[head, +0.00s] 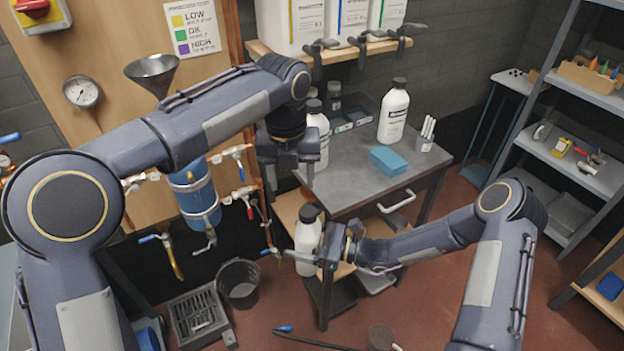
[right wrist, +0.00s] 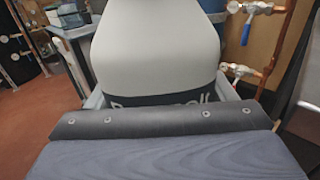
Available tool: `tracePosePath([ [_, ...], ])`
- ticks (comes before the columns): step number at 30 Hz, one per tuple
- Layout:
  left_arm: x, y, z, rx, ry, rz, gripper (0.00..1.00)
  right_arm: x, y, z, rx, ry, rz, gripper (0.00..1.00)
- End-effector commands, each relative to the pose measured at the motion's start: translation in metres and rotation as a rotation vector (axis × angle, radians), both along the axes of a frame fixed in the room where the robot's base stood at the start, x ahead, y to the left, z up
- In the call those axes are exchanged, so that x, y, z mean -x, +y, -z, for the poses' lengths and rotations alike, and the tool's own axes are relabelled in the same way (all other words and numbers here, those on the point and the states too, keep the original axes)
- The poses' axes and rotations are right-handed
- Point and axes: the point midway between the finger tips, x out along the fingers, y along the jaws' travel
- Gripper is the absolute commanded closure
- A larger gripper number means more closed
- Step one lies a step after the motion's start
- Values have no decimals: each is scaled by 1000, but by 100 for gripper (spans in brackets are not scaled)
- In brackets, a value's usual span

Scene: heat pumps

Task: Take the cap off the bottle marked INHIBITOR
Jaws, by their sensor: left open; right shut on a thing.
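My right gripper (head: 318,258) is shut on a white bottle (head: 306,236), held upright in front of the bench with its black cap (head: 309,213) on. In the right wrist view the white bottle (right wrist: 155,50) fills the middle; its dark label band is mostly hidden and unreadable. My left gripper (head: 290,180) is open and empty, above and slightly left of the held bottle. A second white bottle (head: 318,128) with a black cap stands behind the left gripper, partly hidden. A third white, black-capped bottle (head: 393,114) stands on the bench; its label is too small to read.
The grey bench (head: 345,184) also carries a blue block (head: 388,161) and a cup of white sticks (head: 425,142). Blue-handled and red-handled pipe valves (head: 240,192) and a blue cylinder (head: 195,195) are at the left. A black bucket (head: 239,282) stands on the floor.

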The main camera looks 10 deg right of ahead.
Motion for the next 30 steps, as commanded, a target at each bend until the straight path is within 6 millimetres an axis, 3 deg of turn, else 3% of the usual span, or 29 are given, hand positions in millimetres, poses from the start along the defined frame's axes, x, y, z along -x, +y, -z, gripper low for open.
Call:
tracePosePath([
  [3, -6, -27, 14, -27, 19, 187, 46, 0, 0, -2, -3, -2, -1, 87],
  [7, -8, -39, 21, -41, 29, 292, 46, 0, 0, -2, -3, -2, -1, 87],
  [11, -9, -41, 32, -46, 33, 321, 46, 0, 0, -2, -3, -2, -1, 87],
  [22, -8, -40, 86, -45, 34, 318, 46, 0, 0, -2, -3, -2, -1, 87],
  [30, -8, -40, 102, -43, 31, 316, 46, 0, 0, -2, -3, -2, -1, 87],
])
